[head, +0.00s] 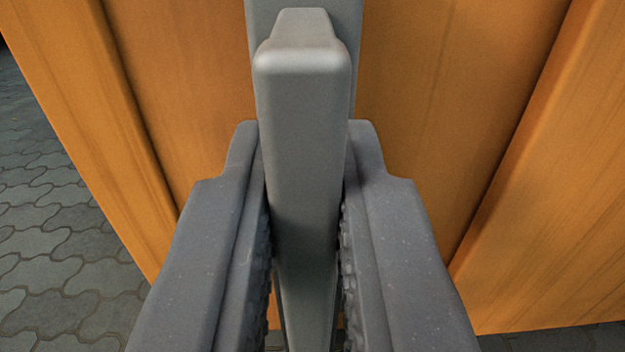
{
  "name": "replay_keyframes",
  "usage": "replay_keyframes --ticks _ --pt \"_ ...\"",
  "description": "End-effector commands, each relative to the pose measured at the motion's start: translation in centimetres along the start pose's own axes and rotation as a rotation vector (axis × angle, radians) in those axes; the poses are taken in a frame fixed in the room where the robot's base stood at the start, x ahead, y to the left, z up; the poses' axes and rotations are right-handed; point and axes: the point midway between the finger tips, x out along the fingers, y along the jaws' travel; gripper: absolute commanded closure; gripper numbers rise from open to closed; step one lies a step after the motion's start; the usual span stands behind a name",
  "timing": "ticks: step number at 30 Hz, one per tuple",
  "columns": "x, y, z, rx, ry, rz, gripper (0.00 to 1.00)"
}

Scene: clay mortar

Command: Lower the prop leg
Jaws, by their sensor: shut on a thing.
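A grey bar with a rounded end, which looks like the prop leg (303,130), stands in the middle of the head view. It lies in front of an orange wooden panel. My gripper (307,190) is shut on it, with one dark grey finger on each side and the ridged inner pads against its sides. The bar's upper end sticks out past the fingertips. A wider grey piece (262,12) shows behind its top. The lower part of the bar runs down between the fingers, and its far end is hidden.
The orange wooden panel (430,100) fills most of the view, with raised boards at left and right. Grey interlocking paving (50,230) shows at the left and in a thin strip below the panel. The paving at the left is clear.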

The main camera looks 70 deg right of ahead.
Motion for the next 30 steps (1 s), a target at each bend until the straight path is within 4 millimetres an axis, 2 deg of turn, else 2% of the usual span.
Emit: replay_keyframes --ticks 1,15,21,30 --pt "-0.1 -0.5 0.4 0.002 0.004 -0.01 1.0" --pt "0.0 -0.6 5.8 0.005 0.007 -0.012 1.0" --pt "0.0 -0.5 6.8 0.003 0.008 -0.013 1.0" --pt "0.0 -0.5 7.0 0.003 0.003 -0.014 1.0"
